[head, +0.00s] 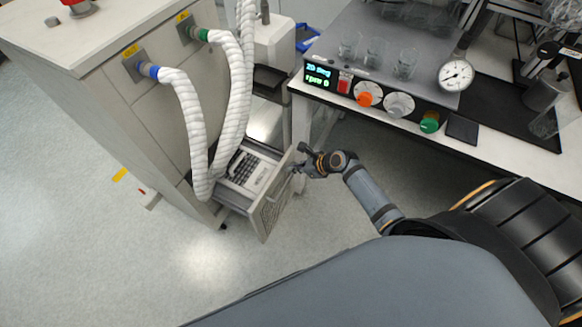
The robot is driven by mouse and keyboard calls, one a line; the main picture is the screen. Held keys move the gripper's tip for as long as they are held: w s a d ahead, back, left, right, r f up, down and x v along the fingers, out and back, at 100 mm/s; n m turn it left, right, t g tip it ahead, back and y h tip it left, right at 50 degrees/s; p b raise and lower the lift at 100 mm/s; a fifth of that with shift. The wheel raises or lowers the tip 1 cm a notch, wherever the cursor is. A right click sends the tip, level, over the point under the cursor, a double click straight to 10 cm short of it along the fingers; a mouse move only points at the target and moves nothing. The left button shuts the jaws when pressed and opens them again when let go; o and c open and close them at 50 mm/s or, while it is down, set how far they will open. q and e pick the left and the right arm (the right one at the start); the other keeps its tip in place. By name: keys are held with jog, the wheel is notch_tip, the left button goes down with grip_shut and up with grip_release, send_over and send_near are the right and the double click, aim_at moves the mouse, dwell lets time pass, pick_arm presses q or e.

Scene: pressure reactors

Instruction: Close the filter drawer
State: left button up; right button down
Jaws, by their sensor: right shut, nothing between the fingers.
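The filter drawer (274,199) is pulled out low on the side of the tall cabinet (135,120). Its grille front stands away from the cabinet, and a light insert with dark slots (249,171) shows inside. My right gripper (301,169) is shut and empty at the upper right edge of the drawer front. I cannot tell whether it touches the front. My left gripper is out of view.
Two white corrugated hoses (196,125) hang from the cabinet in front of the drawer's left part. A bench (480,148) with a control panel (372,97), a gauge (455,75) and beakers stands at the upper right. The floor (130,250) at the left is mostly clear.

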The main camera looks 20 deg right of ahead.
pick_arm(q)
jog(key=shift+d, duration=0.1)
pick_arm(e)
jog(key=shift+w+a, duration=0.5)
jog(key=shift+w, duration=0.1)
